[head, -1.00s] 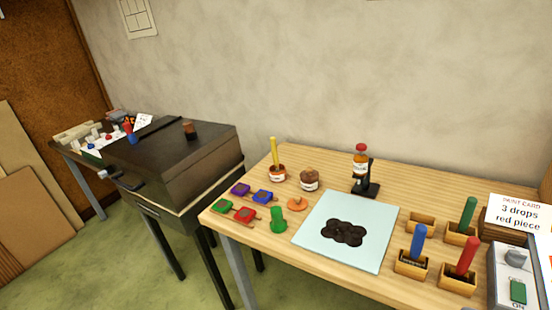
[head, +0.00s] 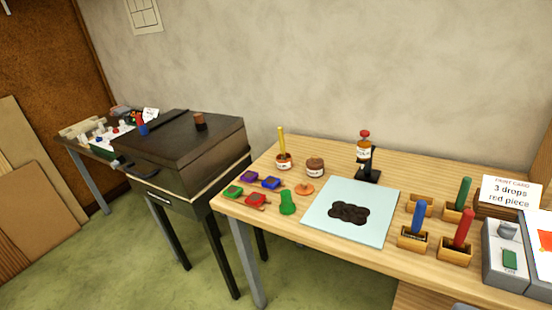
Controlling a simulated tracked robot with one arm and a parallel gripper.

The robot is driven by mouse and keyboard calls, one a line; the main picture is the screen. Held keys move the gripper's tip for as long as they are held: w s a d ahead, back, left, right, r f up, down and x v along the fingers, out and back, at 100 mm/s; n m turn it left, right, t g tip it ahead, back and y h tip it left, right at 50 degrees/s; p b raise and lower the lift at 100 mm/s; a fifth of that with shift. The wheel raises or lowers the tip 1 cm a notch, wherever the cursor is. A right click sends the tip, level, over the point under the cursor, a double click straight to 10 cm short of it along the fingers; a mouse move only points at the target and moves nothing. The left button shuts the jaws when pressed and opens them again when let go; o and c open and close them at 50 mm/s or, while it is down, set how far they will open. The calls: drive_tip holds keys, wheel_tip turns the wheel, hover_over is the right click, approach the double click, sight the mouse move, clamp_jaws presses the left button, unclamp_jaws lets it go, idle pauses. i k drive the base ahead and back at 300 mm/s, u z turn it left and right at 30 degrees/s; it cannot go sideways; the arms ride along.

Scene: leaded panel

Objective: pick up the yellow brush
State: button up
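The yellow brush (head: 281,139) stands upright in a small orange-brown pot with a white label (head: 284,162), near the back left of the wooden table (head: 400,272). Its yellow handle points up and its lower end is hidden in the pot. A similar brown pot (head: 315,168) stands just to its right, apart from it. My gripper is not in view.
Coloured pieces (head: 255,199), a green object (head: 287,202) and an orange lid-like disc (head: 304,189) lie in front of the pot. A pale sheet (head: 380,232) with dark blobs, a bottle on a stand (head: 364,152) and brush-like tools in wooden holders (head: 413,238) are to the right. A dark kiln-like box (head: 185,160) stands left.

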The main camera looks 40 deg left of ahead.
sight(281, 130)
drive_tip(key=z, duration=0.55)
drive_tip(key=k, duration=0.1)
drive_tip(key=u, duration=1.65)
drive_tip(key=i, duration=2.4)
drive_tip(key=z, duration=0.5)
